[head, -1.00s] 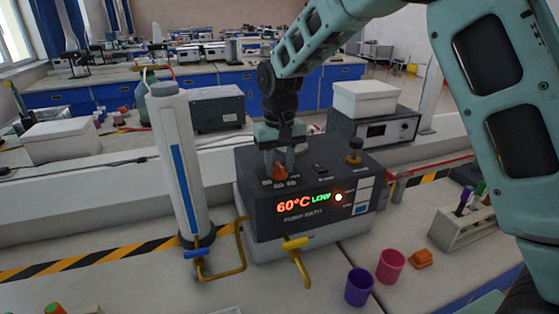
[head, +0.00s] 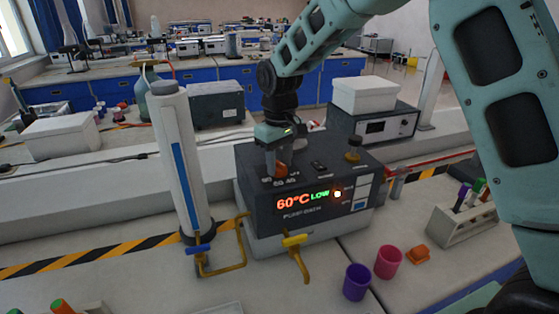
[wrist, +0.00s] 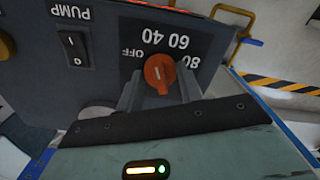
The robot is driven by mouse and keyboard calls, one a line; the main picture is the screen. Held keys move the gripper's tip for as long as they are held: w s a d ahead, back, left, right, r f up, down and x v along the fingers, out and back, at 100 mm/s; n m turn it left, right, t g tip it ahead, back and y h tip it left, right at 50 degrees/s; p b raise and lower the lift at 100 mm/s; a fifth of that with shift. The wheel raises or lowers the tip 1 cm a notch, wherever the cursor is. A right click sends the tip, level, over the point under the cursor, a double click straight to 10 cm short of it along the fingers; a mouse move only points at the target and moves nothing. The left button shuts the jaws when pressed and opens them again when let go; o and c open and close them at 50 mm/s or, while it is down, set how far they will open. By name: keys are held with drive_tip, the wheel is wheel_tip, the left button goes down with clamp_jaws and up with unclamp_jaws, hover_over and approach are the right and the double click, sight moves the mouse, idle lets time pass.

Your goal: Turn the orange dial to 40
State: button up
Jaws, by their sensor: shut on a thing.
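The orange dial (head: 281,169) sits on the top left of the dark pump bath (head: 300,222). It also shows in the wrist view (wrist: 159,70), with a white line on its face and the marks OFF, 40, 60 and 80 around it, upside down. My gripper (head: 276,160) points down at the dial, one finger on each side, shut on it; the fingers also show in the wrist view (wrist: 160,90). The display (head: 303,201) reads 60°C in red and LOW in green. Which mark the dial's line points to is hard to tell.
A black pump switch (wrist: 72,45) and a brass-coloured knob (head: 353,156) share the bath's top. A white column (head: 178,150) stands close on the left. Yellow pipes with blue and yellow handles, and purple (head: 357,282) and pink (head: 388,262) cups, stand in front.

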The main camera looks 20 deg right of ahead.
sight(279, 163)
drive_tip(key=shift+r, duration=0.1)
drive_tip(key=o, duration=1)
wheel_tip(279, 163, up, 17)
drive_tip(key=shift+r+b, duration=0.2)
drive_tip(key=shift+b, duration=0.7)
drive_tip(key=s+a+f+n, duration=0.1)
drive_tip(key=s+a+f, duration=0.25)
drive_tip(key=s, duration=0.45)
drive_tip(key=s+a+f+n, duration=0.1)
drive_tip(key=s+a+f, duration=0.25)
drive_tip(key=s, duration=0.45)
drive_tip(key=s+a+f+n, duration=0.1)
drive_tip(key=s+a+f, duration=0.1)
drive_tip(key=s+f, duration=0.35)
drive_tip(key=shift+y, duration=0.3)
drive_tip(key=s+d+f, duration=0.1)
drive_tip(key=s, duration=0.3)
drive_tip(key=s+f, duration=0.1)
drive_tip(key=s, duration=0.2)
drive_tip(key=s+d+f, duration=0.1)
drive_tip(key=s+f, duration=0.1)
drive_tip(key=s, duration=0.2)
drive_tip(key=shift+s+d, duration=0.35)
